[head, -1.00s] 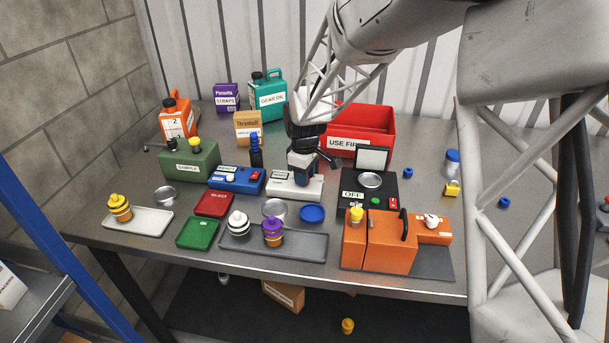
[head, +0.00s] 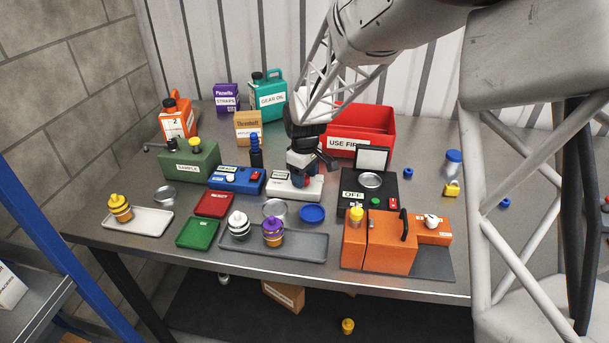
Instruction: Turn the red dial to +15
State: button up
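A white box (head: 280,188) with a label on its face stands near the middle of the table. My gripper (head: 302,180) points down onto the right part of its top. A small red patch shows at the fingertips beside a dark blue one; it may be the red dial, but the fingers hide most of it. I cannot read any scale or the dial's setting. Whether the fingers are closed on the dial is too small to tell.
A black scale-like unit marked OFF (head: 380,202) stands to the right. The red bin (head: 375,118) is behind. A round tin and a blue dish (head: 312,213) lie in front.

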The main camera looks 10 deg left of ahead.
aim_at(307, 178)
jog(key=shift+r, duration=3.9)
jog(key=shift+s+d+r, duration=0.2)
jog(key=shift+d+r, duration=0.1)
jog(key=shift+d, duration=0.15)
jog(key=s+d+r+m+t, duration=0.1)
jog(key=s+d+r+m, duration=0.3)
jog(key=s+d, duration=0.5)
jog(key=s+d+r+m, duration=0.3)
jog(key=s+d+r, duration=0.3)
jog(key=d, duration=0.4)
jog(key=s+d+f+m, duration=0.1)
jog(key=s+d+m, duration=0.2)
jog(key=s, duration=0.7)
jog(key=s+d+m+t, duration=0.1)
jog(key=s+d+m, duration=0.2)
jog(key=s+d, duration=0.5)
jog(key=s, duration=0.3)
jog(key=shift+f+t, duration=0.3)
jog(key=shift+f, duration=0.05)
